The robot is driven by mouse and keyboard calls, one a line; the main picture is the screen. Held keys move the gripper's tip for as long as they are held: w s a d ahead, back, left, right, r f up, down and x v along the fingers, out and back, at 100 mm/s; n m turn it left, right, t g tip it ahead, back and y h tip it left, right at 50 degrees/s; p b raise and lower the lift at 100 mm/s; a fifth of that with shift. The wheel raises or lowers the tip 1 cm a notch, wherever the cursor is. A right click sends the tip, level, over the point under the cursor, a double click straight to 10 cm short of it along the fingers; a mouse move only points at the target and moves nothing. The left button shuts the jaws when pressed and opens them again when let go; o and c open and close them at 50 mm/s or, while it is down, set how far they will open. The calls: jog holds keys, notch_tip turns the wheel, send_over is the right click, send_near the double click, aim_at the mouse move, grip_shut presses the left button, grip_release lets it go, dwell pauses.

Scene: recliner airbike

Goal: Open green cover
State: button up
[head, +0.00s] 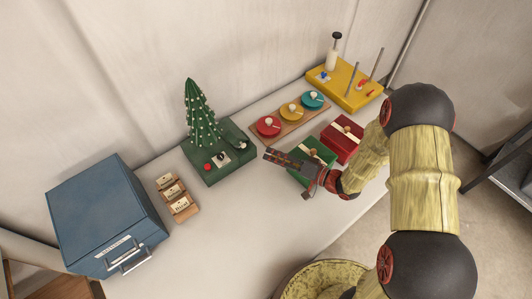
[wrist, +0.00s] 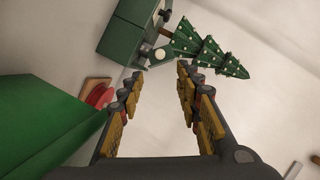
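A green box with a green cover (head: 322,151) stands on the table, right of the middle in the head view. A pale strip runs across the cover, and part of it is hidden behind my gripper. My gripper (head: 270,154) is beside and partly in front of this box, with its fingers pointing left toward the tree base. In the wrist view my gripper (wrist: 161,72) has its fingers apart with nothing between them. A large green surface (wrist: 40,120), apparently the green box, lies left of the fingers there. I cannot tell whether the gripper touches it.
A red box (head: 345,151) stands right of the green one. Behind are a board with coloured discs (head: 291,112) and a yellow board (head: 350,92). A green base (head: 222,172) with a small tree (head: 200,115) stands left, then wooden signs (head: 178,197) and a blue cabinet (head: 100,205). The front-centre table is clear.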

jog(key=shift+s+d, duration=0.15)
jog(key=shift+d, duration=0.05)
jog(key=shift+r, duration=0.1)
jog(key=shift+c, duration=0.4)
